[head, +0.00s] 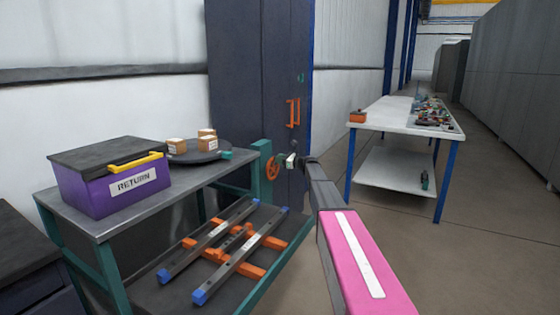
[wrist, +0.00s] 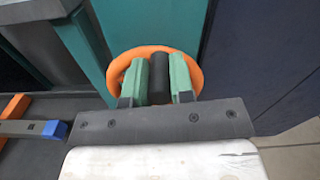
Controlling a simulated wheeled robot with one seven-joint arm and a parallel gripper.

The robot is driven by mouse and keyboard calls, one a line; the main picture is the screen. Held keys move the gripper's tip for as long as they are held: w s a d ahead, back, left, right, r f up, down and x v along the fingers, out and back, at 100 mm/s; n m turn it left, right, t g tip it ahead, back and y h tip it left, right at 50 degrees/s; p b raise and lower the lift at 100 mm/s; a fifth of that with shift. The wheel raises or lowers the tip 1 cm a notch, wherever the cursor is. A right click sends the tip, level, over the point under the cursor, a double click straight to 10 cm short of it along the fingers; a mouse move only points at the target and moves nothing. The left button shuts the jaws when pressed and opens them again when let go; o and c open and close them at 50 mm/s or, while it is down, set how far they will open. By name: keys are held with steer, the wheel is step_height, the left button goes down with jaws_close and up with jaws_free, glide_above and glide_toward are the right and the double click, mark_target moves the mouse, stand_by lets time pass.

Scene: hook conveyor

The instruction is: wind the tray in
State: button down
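An orange handwheel (head: 271,168) stands on a teal post (head: 259,170) at the right end of the metal bench. The handwheel also shows in the wrist view (wrist: 121,66), with a black handle (wrist: 160,76) standing out from it. A round dark tray (head: 200,157) carries several small cardboard boxes (head: 183,146) at the back of the bench.
A purple RETURN box (head: 114,185) with a yellow handle stands on the bench. Rails with blue ends (head: 240,265) and orange parts lie on the lower shelf. A white table (head: 395,119) with small items stands at the right. Floor between is clear.

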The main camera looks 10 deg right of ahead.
steer(key=w+d+f+m, duration=0.1)
steer(key=f+m, duration=0.3)
steer(key=m, duration=0.6)
steer(key=w+d+f+m, duration=0.2)
steer(key=f+m, duration=0.2)
steer(key=m, duration=0.6)
steer(key=shift+w, duration=0.4)
steer(key=shift+a+f, duration=0.1)
steer(key=shift+f, duration=0.05)
stand_by(0.4)
steer(key=c, duration=1)
jaws_free()
steer(key=v, duration=1.1)
